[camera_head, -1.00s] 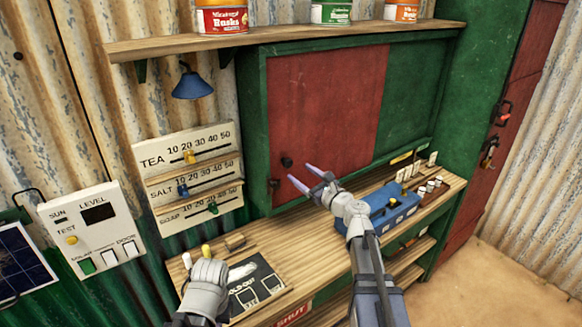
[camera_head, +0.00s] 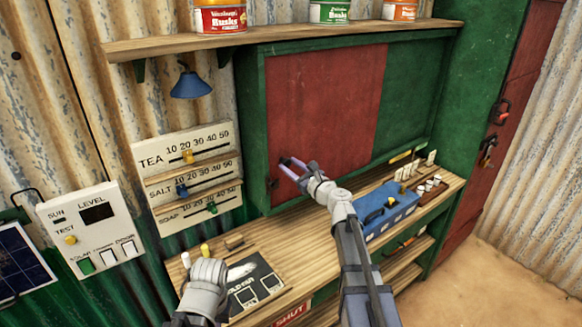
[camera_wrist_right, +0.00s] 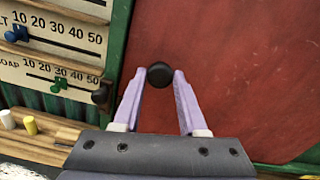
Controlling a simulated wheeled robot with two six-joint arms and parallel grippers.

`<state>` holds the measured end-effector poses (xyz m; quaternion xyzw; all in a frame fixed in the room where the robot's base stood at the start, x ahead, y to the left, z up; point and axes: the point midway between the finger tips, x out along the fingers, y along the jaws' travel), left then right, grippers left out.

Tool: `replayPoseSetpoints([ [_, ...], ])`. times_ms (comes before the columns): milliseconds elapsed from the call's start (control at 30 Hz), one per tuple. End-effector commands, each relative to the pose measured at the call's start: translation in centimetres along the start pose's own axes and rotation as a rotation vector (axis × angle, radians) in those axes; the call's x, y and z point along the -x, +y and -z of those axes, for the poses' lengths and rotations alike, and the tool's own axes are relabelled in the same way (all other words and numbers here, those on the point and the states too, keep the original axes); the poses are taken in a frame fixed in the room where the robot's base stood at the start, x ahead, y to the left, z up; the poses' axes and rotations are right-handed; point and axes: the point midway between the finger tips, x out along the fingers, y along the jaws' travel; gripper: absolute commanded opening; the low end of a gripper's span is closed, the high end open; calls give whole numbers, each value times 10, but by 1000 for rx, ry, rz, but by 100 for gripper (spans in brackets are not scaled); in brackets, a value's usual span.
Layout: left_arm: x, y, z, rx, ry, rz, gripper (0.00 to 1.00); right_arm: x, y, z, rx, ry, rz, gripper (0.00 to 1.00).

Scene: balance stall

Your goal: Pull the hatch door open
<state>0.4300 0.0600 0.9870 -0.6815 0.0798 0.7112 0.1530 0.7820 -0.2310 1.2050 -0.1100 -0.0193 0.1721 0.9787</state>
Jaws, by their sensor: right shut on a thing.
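The red hatch door (camera_head: 325,105) sits flat and closed in its green frame (camera_head: 254,130) above the counter. Its round black knob (camera_wrist_right: 159,74) is near the door's lower left corner. My right gripper (camera_head: 287,163) is at the knob, and its two pale purple fingers are shut on the knob from both sides, as the right wrist view shows (camera_wrist_right: 160,80). My left gripper (camera_head: 204,285) hangs over the counter's left end, away from the door. Its fingers are hidden below its body.
A wooden counter (camera_head: 310,245) runs below the hatch, with a blue box (camera_head: 388,210) and a dark board (camera_head: 252,285). A shelf (camera_head: 290,38) with tins is above. A slider panel (camera_head: 188,178) and a white switch box (camera_head: 92,228) are on the left wall.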

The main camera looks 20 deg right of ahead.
Motion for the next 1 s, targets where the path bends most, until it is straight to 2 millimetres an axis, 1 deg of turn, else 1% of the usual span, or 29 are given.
replayPoseSetpoints([
  [33, 0, 0, 0, 0, 0, 0, 0, 0, 0, 0, 0, 0, 0, 29],
  [200, 0, 0, 0, 0, 0, 0, 0, 0, 0, 0, 0, 0, 0, 10],
  [300, 0, 0, 0, 0, 0, 0, 0, 0, 0, 0, 0, 0, 0, 0],
  [1000, 0, 0, 0, 0, 0, 0, 0, 0, 0, 0, 0, 0, 0, 0],
])
